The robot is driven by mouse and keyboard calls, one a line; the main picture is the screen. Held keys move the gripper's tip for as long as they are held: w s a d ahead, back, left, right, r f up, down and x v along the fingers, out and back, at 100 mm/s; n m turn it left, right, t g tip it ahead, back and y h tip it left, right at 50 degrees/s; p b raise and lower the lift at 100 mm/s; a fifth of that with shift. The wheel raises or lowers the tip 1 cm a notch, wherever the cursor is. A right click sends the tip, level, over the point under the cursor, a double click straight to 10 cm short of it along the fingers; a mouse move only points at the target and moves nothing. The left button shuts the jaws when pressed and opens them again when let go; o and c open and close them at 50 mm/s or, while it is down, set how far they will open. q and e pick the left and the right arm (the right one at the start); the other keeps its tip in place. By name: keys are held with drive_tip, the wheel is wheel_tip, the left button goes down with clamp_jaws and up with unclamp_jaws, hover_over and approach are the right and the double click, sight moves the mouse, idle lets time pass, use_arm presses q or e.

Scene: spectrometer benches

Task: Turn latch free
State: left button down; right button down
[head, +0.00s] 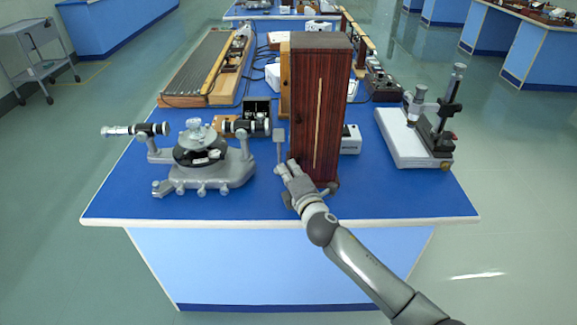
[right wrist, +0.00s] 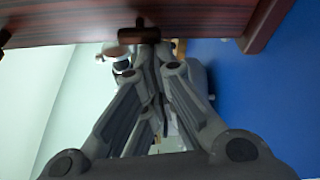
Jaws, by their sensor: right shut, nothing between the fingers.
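A tall dark reddish-brown wooden case (head: 327,110) with a pale vertical strip stands near the front edge of the blue bench. In the right wrist view its wood (right wrist: 60,22) fills the top. A small dark brown turn latch (right wrist: 138,34) lies across the case's edge there, with a short pin above it. My right gripper (head: 289,168) is at the case's lower left side. In the right wrist view its fingers (right wrist: 150,48) are shut and empty, with the tips right at the latch; whether they touch it I cannot tell. My left gripper is not in view.
A grey spectrometer (head: 205,165) stands on the left of the bench top (head: 400,201). A microscope on a pale base (head: 410,145) stands at the right. A long wooden bench apparatus (head: 203,72) and small boxes lie behind. The front right of the bench is clear.

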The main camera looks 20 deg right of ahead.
drive_tip(key=shift+s+d+f+n+g+h+p, duration=0.1)
drive_tip(key=shift+n+g+h+p, duration=0.1)
drive_tip(key=shift+n+p, duration=0.6)
drive_tip(key=shift+w+d+f+n+g+h+p, duration=0.15)
drive_tip(key=shift+n+p, duration=0.25)
drive_tip(key=shift+p, duration=0.65)
drive_tip(key=shift+s+d+f+n+g+h+p, duration=0.15)
drive_tip(key=shift+n+g+p, duration=0.1)
drive_tip(key=shift+n+p, duration=0.55)
drive_tip(key=shift+p, duration=0.5)
drive_tip(key=shift+s+d+f+n+g+h+p, duration=0.2)
drive_tip(key=shift+n+p, duration=0.4)
drive_tip(key=shift+p, duration=0.45)
drive_tip(key=shift+w+d+n+g+h+p, duration=0.1)
drive_tip(key=shift+n+g+h+p, duration=0.2)
drive_tip(key=shift+n+p, duration=0.5)
drive_tip(key=shift+d+p, duration=0.1)
drive_tip(key=shift+p, duration=0.45)
drive_tip(key=shift+d+f+n+g+h+p, duration=0.15)
drive_tip(key=shift+n+g+h+p, duration=0.2)
drive_tip(key=shift+n+p, duration=0.2)
drive_tip(key=shift+s+d, duration=0.15)
